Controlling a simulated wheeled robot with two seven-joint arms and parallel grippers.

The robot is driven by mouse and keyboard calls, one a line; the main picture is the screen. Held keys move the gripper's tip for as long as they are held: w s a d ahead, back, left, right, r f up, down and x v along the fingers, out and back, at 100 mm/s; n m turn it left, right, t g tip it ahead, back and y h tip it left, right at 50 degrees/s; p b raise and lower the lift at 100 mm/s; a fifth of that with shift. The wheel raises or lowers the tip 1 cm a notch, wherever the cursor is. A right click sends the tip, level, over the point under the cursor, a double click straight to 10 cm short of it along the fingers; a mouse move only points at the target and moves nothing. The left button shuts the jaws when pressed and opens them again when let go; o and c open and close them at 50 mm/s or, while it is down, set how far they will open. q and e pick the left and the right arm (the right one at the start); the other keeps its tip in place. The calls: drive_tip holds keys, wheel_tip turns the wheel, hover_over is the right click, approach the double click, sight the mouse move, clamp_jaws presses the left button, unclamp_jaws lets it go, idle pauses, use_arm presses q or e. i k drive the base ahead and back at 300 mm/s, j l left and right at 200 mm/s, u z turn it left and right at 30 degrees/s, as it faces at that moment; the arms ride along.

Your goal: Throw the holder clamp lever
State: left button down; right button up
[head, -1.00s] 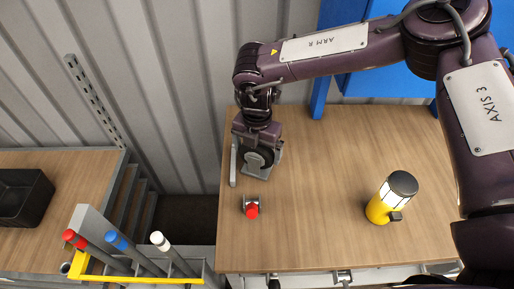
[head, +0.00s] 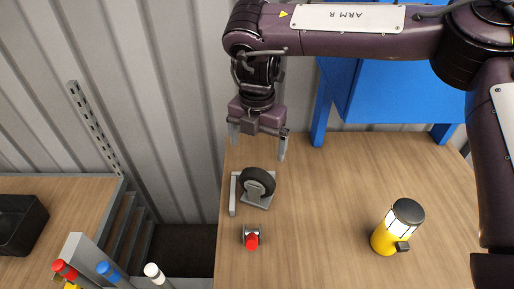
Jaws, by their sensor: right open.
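A black caster wheel (head: 257,182) on a grey metal plate sits near the left edge of the wooden bench. An upright grey strip (head: 233,195) stands along its left side. In front of it is a small grey fitting with a red rounded end (head: 252,241), which looks like the clamp lever; its exact position is hard to tell from above. My right gripper (head: 258,146) is open and empty, its two fingers spread, above and behind the wheel in the picture and apart from it. My left gripper is not in view.
A yellow lantern (head: 391,233) with a dark top stands on the right of the bench (head: 320,215). A blue cabinet (head: 400,93) is behind. At lower left are red, blue and white capped handles (head: 107,270) and a black bin (head: 17,225). The bench middle is clear.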

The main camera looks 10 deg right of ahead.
sight(252, 236)
drive_tip(key=k, duration=1.5)
